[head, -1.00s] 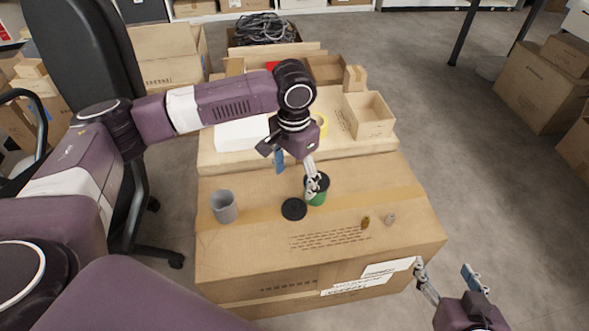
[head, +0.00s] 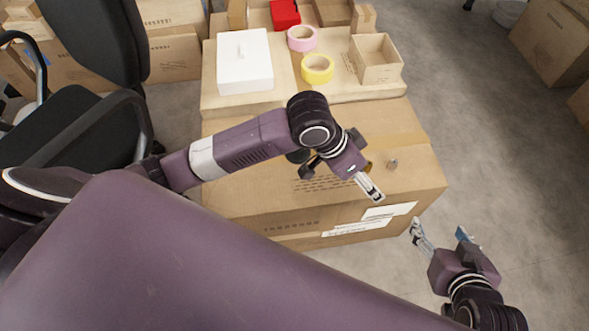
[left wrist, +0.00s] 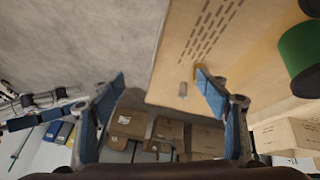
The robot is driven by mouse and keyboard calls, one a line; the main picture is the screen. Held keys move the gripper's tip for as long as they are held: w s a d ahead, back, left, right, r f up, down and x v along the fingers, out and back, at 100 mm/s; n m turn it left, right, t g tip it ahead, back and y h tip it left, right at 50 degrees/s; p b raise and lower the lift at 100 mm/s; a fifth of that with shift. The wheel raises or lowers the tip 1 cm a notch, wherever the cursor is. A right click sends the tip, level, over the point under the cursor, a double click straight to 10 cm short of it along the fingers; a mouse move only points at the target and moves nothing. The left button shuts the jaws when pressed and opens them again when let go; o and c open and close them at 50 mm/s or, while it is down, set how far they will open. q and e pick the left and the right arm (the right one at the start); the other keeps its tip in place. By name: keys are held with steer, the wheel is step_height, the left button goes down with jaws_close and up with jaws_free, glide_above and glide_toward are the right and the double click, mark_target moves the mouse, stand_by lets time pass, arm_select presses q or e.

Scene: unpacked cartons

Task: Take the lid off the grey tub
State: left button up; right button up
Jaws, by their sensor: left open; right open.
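My left gripper (head: 342,182) is open and empty above the front right part of the large carton (head: 240,208). Its spread fingers also show in the left wrist view (left wrist: 160,93). The grey tub is hidden behind my left arm in the head view. My right gripper (head: 439,232) is open and empty beyond the carton's front right corner.
A small grey cylinder (head: 392,163) stands on the carton near my left gripper, with a brown item (head: 369,166) beside it. Behind are a white box (head: 245,62), yellow tape (head: 317,68), pink tape (head: 302,38) and an open box (head: 377,62). A black chair (head: 60,135) stands at left.

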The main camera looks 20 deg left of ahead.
arm_select(q)
steer(key=s+a+n+t+y, duration=0.1)
steer(key=s+a+n+t, duration=0.1)
steer(key=a, duration=0.5)
steer(key=s+a+n+t+y, duration=0.2)
steer(key=s+a+n+t, duration=0.1)
steer(key=a, duration=0.4)
steer(key=shift+s+a+r+t+y, duration=0.3)
steer(key=shift+s+a+t, duration=0.1)
steer(key=shift+t, duration=0.3)
